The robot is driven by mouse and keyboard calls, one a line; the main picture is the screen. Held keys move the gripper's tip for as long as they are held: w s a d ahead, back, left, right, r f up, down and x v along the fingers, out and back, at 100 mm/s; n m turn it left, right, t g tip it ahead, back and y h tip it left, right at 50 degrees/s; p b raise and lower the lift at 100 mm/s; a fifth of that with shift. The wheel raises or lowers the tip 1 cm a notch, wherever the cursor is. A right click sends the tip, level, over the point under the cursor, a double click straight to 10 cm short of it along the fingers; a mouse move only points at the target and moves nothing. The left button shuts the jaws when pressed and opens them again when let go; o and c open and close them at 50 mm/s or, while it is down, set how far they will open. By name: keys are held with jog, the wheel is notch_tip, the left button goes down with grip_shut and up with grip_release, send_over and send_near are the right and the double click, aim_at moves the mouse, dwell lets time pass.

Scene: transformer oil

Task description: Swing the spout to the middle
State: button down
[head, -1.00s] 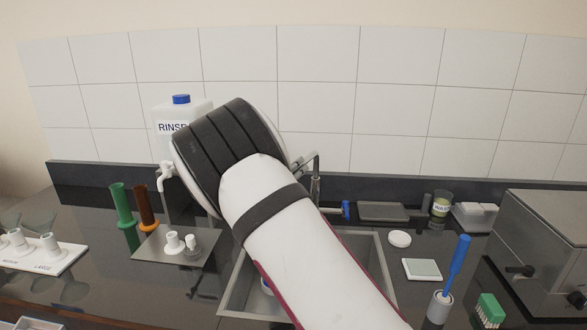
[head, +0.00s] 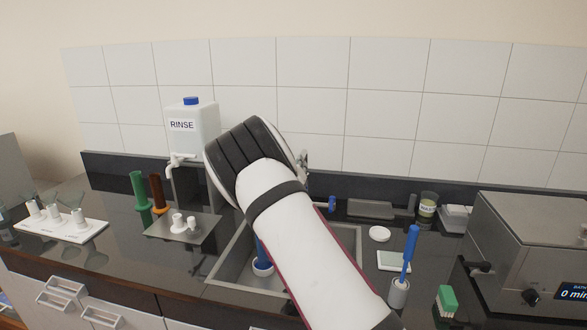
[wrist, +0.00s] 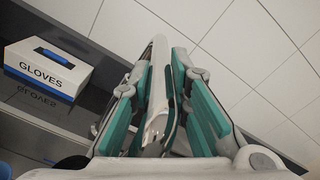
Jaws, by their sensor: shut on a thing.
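The spout (wrist: 156,88) is a shiny metal bar in the wrist view, running between the green pads of my gripper (wrist: 160,75). My gripper is shut on it. In the head view my arm hides most of the gripper and the spout, so the spout's angle over the sink cannot be read there. The sink (head: 222,270) is a grey steel basin below my arm, its middle and right partly covered. A blue tap lever (head: 332,203) shows just right of my arm.
A white RINSE container (head: 192,140) stands behind left on a stand. A steel bath (head: 535,245) stands at right. A blue-handled brush (head: 408,255) stands upright right of the sink. A GLOVES box (wrist: 47,68) shows in the wrist view.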

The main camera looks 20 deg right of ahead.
jog(key=c, duration=1.5)
grip_release()
jog(key=shift+r, duration=0.1)
jog(key=v, duration=1.2)
